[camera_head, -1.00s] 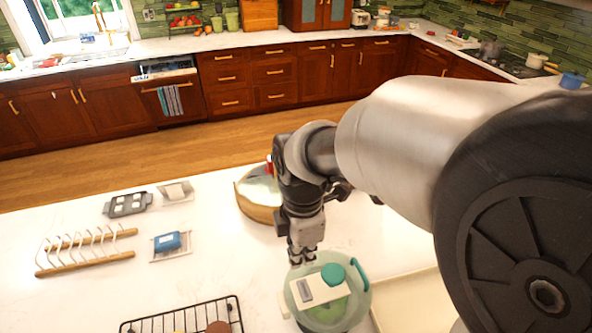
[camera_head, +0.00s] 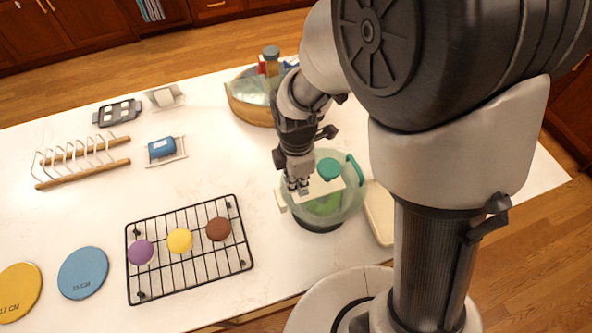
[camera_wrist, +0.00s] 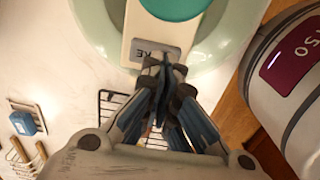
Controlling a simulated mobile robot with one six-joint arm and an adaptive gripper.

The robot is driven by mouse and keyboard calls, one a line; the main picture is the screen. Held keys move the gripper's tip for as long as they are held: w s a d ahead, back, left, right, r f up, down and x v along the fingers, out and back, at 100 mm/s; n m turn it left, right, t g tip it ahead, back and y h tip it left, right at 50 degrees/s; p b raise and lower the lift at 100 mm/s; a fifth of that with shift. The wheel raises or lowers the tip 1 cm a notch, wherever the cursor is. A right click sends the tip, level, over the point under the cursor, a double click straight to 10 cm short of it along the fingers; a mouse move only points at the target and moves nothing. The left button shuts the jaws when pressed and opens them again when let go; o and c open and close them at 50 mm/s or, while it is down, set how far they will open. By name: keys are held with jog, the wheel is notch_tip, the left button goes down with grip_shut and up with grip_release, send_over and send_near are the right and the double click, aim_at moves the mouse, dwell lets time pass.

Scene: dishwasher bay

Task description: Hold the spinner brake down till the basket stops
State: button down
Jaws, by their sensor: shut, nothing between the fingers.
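The salad spinner (camera_head: 350,205) is a pale green bowl with a teal knob (camera_head: 329,168) and a white bar across its top. In the wrist view, the grey brake pad (camera_wrist: 146,50) sits on the white bar (camera_wrist: 131,20), its lettering partly hidden by my fingers. My gripper (camera_head: 301,188) is shut and empty, pointing down at the pad end of the bar. In the wrist view its fingertips (camera_wrist: 166,62) overlap the pad's edge; I cannot tell whether they press it. Green contents (camera_head: 325,206) show inside the bowl; whether the basket turns cannot be told.
A wire rack (camera_head: 190,262) with three coloured round pieces stands at front left. A wooden-sided basin (camera_head: 250,112) is behind my gripper. A cream tray (camera_head: 379,212) lies right of the spinner. A wooden plate rack (camera_head: 85,165) and blue sponge (camera_head: 162,147) are left. Counter between is clear.

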jog(key=shift+f, duration=0.1)
jog(key=shift+f+b, duration=0.7)
jog(key=shift+f, duration=0.15)
jog(key=shift+s+d, duration=0.1)
jog(key=shift+s, duration=0.15)
jog(key=shift+w+f, duration=0.15)
dwell(0.7)
notch_tip(320, 180, up, 14)
jog(key=p, duration=0.4)
jog(key=shift+p, duration=0.4)
